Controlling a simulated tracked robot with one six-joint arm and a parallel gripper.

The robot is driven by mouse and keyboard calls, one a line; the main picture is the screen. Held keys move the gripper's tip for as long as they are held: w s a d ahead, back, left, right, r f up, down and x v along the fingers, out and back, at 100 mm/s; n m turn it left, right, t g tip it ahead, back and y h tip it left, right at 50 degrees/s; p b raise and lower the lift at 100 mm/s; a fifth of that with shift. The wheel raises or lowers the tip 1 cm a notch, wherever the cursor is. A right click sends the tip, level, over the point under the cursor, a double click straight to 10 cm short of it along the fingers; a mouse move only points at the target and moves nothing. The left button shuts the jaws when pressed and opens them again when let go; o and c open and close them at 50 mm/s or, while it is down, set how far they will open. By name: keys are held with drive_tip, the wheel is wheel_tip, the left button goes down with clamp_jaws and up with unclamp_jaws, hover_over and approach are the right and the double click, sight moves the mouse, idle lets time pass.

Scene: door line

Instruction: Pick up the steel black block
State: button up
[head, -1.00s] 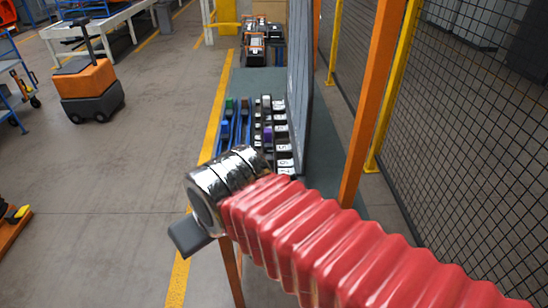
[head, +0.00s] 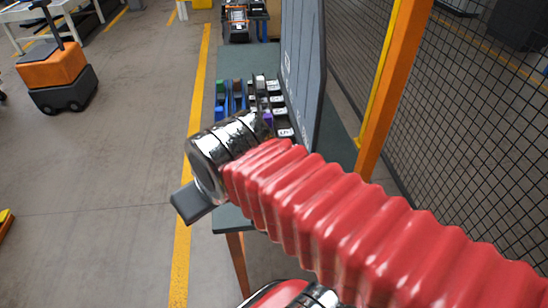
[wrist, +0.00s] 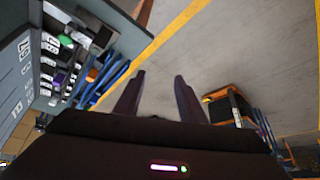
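My gripper (wrist: 159,78) shows in the wrist view with its two fingers apart and bare floor between them. It is open and empty. In the head view my arm hides most of it. Small blocks in black, white, green, blue and purple stand in rows on the table (head: 236,62), beyond my wrist. The same rows show at the upper left of the wrist view, away from the fingers. A dark block (wrist: 103,38) stands there at the end nearest the fingers; I cannot tell whether it is the steel black block. My arm hides part of the rows in the head view.
A tall grey panel (head: 300,75) stands along the table's right side. An orange post (head: 393,85) and a black mesh fence (head: 480,110) are farther right. An orange and black cart (head: 57,78) stands at the left. The floor between cart and table is clear.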

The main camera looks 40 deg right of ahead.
drive_tip(key=shift+o, duration=0.7)
drive_tip(key=shift+w+d, duration=0.15)
drive_tip(key=shift+o, duration=0.4)
drive_tip(key=w+d+m+h, duration=0.1)
drive_tip(key=w+d+m, duration=0.2)
drive_tip(key=w+d, duration=0.5)
drive_tip(key=d, duration=0.4)
drive_tip(key=shift+w+m+g+h, duration=0.25)
drive_tip(key=shift+m+g+h, duration=0.05)
drive_tip(key=shift+g, duration=0.1)
drive_tip(key=w+d+f+m, duration=0.1)
drive_tip(key=d+f, duration=0.1)
drive_tip(key=d, duration=0.6)
drive_tip(key=w+d+f+m+g+h, duration=0.1)
drive_tip(key=w+d+f+m, duration=0.1)
drive_tip(key=d, duration=0.7)
drive_tip(key=shift+w, duration=0.15)
drive_tip(key=shift+f, duration=0.2)
drive_tip(key=shift+x, duration=4.2)
drive_tip(key=shift+a+f, duration=0.1)
drive_tip(key=shift+f, duration=0.1)
drive_tip(key=shift+x, duration=2.45)
drive_tip(key=shift+a, duration=0.15)
